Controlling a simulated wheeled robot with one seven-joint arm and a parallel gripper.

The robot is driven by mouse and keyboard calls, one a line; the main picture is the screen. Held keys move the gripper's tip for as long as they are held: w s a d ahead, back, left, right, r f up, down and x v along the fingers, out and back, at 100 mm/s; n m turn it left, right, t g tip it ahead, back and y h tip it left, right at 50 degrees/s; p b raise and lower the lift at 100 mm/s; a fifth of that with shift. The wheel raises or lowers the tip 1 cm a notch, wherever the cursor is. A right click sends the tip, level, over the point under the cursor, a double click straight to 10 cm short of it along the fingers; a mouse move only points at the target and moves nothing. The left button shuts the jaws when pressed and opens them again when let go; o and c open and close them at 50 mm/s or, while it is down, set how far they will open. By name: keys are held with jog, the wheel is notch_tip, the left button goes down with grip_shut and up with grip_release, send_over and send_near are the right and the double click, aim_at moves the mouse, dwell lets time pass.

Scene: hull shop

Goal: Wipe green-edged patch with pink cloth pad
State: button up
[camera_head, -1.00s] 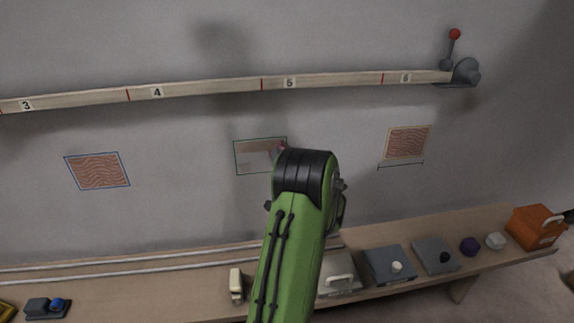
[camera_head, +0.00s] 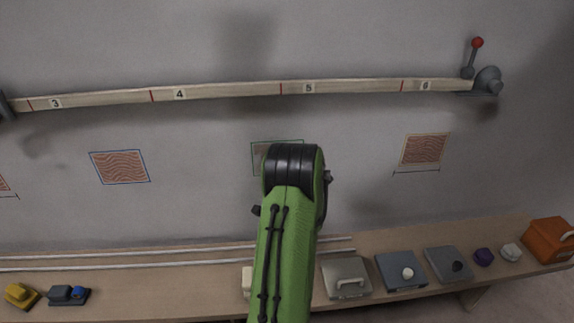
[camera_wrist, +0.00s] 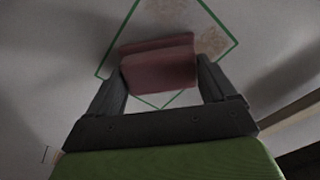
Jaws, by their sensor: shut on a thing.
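The green-edged patch (camera_head: 259,160) is on the wall, mostly hidden behind my arm in the head view. In the wrist view, its green outline (camera_wrist: 223,50) surrounds mostly pale grey wall, with blotchy brown remnants (camera_wrist: 212,41) near the upper right and top. The pink cloth pad (camera_wrist: 160,68) is between my fingers, over the patch's lower middle. My gripper (camera_wrist: 161,78) is shut on the pad. I cannot tell whether the pad touches the wall. In the head view, the pad and fingers are hidden behind my arm.
A blue-edged patch (camera_head: 120,167) and a tan-edged patch (camera_head: 424,150) flank the green one. A numbered batten (camera_head: 230,90) runs above, with a red-knobbed lever (camera_head: 476,46) at its right. Below, a bench (camera_head: 140,284) holds several blocks, lidded boxes and an orange box (camera_head: 549,240).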

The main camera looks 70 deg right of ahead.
jog(key=shift+w+a+r+p, duration=0.1)
jog(key=shift+w+a+p, duration=0.45)
jog(key=shift+w+p, duration=0.7)
jog(key=shift+w+a+p, duration=0.55)
jog(key=shift+w+p, duration=0.35)
jog(key=shift+p, duration=0.65)
jog(key=shift+w+a+r+p, duration=0.1)
jog(key=shift+w+a+p, duration=0.45)
jog(key=shift+w+p, duration=0.7)
jog(key=shift+s+r+p, duration=0.15)
jog(key=shift+r+p, duration=0.75)
jog(key=shift+p, duration=0.15)
jog(key=shift+s+d+f+b, duration=0.25)
jog(key=shift+s+b, duration=0.05)
jog(key=shift+b, duration=0.6)
jog(key=s+d+b, duration=0.3)
jog(key=s+b, duration=0.4)
jog(key=b, duration=0.4)
jog(key=shift+s+d+r, duration=0.15)
jog(key=shift+s+d, duration=0.05)
jog(key=shift+d, duration=0.15)
